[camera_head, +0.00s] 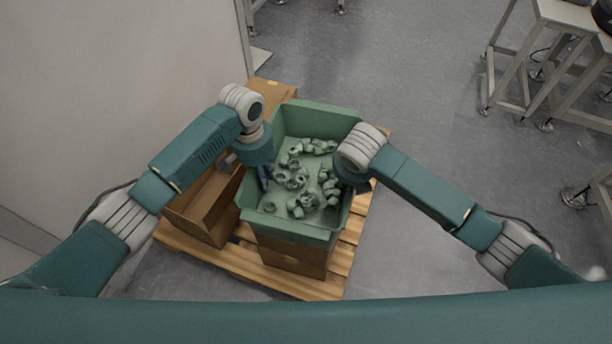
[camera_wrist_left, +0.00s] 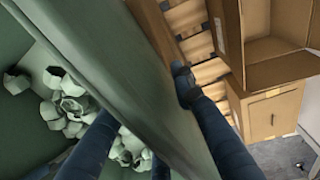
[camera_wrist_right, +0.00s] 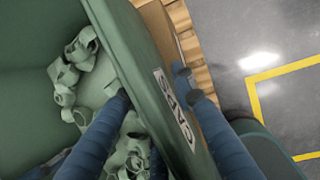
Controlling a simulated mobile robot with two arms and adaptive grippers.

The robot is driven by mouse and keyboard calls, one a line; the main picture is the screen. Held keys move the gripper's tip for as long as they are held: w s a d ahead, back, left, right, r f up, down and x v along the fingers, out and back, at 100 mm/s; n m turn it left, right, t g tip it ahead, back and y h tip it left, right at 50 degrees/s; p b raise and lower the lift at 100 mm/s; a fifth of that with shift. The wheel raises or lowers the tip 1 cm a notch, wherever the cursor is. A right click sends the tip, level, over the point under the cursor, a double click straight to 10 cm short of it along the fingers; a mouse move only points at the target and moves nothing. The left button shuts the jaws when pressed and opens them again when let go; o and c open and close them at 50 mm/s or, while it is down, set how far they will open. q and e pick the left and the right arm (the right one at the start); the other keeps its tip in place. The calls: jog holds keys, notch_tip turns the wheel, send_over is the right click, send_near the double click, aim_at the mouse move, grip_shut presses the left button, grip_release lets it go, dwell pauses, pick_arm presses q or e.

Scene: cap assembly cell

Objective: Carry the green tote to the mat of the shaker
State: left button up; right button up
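The green tote (camera_head: 288,227) stands on a cardboard box on a wooden pallet and holds several pale green caps (camera_head: 298,178). My left gripper (camera_head: 262,172) is at the tote's left wall; in the left wrist view its dark blue fingers (camera_wrist_left: 148,100) straddle that wall (camera_wrist_left: 150,80), inside and outside. My right gripper (camera_wrist_right: 152,88) likewise straddles the tote's opposite wall (camera_wrist_right: 130,60), which carries a white label. I cannot tell whether the fingers press on the walls. In the head view the right fingers are mostly hidden. The shaker's mat cannot be made out.
An open cardboard box (camera_head: 207,200) stands left of the tote on the pallet (camera_head: 310,287). A pale wall (camera_head: 110,80) rises on the left. Grey floor (camera_head: 420,110) is free to the right, with metal-framed tables (camera_head: 545,60) at the far right. A yellow floor line (camera_wrist_right: 256,95) shows.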

pick_arm(q)
grip_shut()
pick_arm(e)
grip_shut()
pick_arm(q)
jog(key=shift+w+r, duration=0.1)
jog(key=shift+r, duration=0.1)
pick_arm(e)
jog(key=shift+w+r, duration=0.1)
jog(key=shift+r, duration=0.1)
